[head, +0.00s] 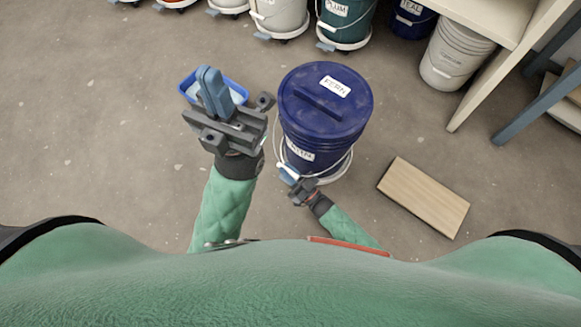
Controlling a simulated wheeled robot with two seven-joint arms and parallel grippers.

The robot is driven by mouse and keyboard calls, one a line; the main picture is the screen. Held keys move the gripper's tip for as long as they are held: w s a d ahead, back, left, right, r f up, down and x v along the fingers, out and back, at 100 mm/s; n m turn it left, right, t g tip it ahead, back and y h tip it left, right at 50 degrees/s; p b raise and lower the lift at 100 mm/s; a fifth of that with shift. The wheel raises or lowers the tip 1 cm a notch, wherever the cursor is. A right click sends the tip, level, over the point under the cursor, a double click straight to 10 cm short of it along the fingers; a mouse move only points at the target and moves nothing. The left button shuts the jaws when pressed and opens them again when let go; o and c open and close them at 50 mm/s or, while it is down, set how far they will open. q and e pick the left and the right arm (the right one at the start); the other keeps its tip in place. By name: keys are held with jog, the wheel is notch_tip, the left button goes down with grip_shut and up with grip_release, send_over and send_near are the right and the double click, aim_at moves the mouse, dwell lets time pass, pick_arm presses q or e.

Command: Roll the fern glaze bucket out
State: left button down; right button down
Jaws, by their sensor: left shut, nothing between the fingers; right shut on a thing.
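The fern glaze bucket (322,128) is dark blue, lidded and upright, with a FERN label on its lid and another label on its side. It stands on a white round dolly (338,172). Its wire handle (275,146) hangs down at the near side. My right gripper (291,175) is low at the bucket's near left side, shut on what looks like the handle's white grip; the fingers hide part of it. My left gripper (211,87) is shut and empty, left of the bucket and above a small blue tub (187,88), which it partly hides.
A row of buckets on dollies stands at the back, among them a plum one (345,22) and a teal one (411,20). A grey bucket (453,55) stands by a table leg (505,75). A wooden board (424,196) lies at right. Floor at left is clear.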

jog(key=c, duration=1.3)
grip_release()
jog(key=shift+c, duration=0.2)
jog(key=shift+d, duration=0.1)
jog(key=v, duration=0.7)
jog(key=shift+s+d+f, duration=0.2)
jog(key=shift+s+d, duration=0.05)
